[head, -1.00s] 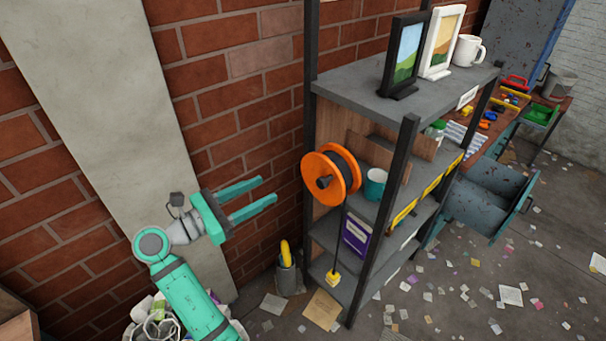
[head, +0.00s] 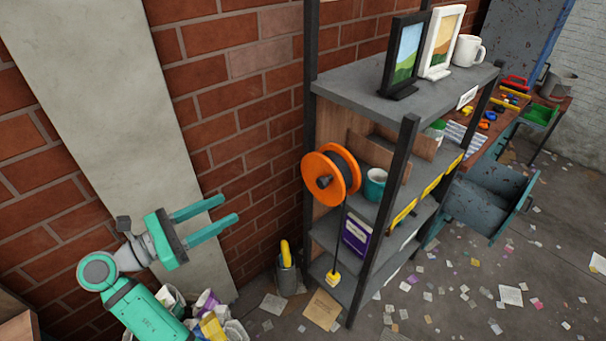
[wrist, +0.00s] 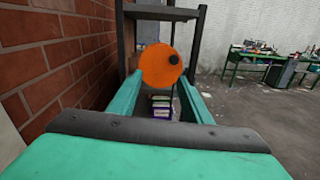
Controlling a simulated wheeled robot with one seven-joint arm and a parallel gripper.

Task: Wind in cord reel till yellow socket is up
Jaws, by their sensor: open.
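The orange cord reel (head: 313,172) is mounted on the side of the shelf unit, with a dark knob (head: 323,182) on its face. Its black cord hangs down to a yellow socket (head: 333,279), low beside the bottom shelf. My gripper (head: 230,210) is open and empty, to the left of the reel and well apart from it, pointing toward the shelf. In the wrist view the reel (wrist: 160,66) shows beyond and between the open fingers, with its knob (wrist: 174,60) at right of centre. The socket cannot be made out there.
The grey shelf unit (head: 375,108) holds picture frames, a white mug (head: 468,50) and a teal cup (head: 375,184). A brick wall (head: 235,120) runs close along the left. A bin of crumpled waste (head: 205,318) stands below my arm. Papers litter the floor.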

